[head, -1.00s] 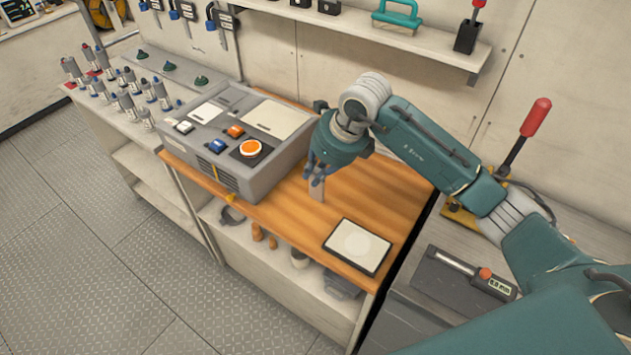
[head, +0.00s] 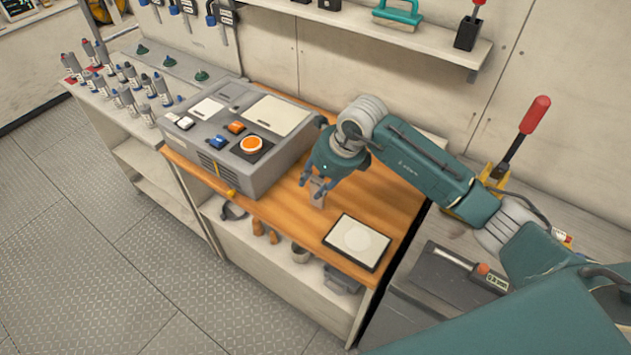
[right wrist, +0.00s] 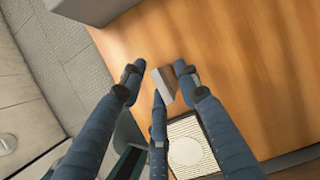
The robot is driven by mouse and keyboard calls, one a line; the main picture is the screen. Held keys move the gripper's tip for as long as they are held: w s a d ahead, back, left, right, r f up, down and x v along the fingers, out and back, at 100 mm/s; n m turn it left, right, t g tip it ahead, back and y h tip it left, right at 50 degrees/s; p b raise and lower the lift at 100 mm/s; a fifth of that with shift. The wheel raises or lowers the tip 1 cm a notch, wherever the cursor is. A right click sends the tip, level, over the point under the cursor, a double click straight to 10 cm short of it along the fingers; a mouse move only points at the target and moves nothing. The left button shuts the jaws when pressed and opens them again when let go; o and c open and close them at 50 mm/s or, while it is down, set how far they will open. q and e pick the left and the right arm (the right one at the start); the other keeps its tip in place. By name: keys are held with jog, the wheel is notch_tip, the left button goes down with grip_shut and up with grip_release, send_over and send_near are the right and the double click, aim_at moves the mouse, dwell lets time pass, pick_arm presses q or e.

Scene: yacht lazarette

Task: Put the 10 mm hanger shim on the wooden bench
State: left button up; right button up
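The hanger shim (head: 317,195), a small grey block, is at the wooden bench (head: 285,212) top, between the console and the white pad, and appears to rest on the wood. In the right wrist view the shim (right wrist: 165,86) shows as a grey piece between the fingertips. My right gripper (head: 314,186) reaches down over it from the right. In the wrist view its fingers (right wrist: 157,74) are spread, with a gap between the left finger and the shim. The third finger is close to the shim's lower edge; contact is unclear. My left gripper is not in view.
A grey console (head: 240,135) with an orange button stands left on the bench. A framed white pad (head: 357,242) lies at the front right. A red-handled lever (head: 534,117) and a gauge (head: 465,270) are on the right. Bare wood lies behind the pad.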

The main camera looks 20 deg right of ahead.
jog(key=shift+r, duration=0.15)
jog(key=b+v, duration=0.3)
jog(key=v, duration=0.9)
jog(key=shift+b, duration=0.35)
jog(key=shift+a, duration=0.1)
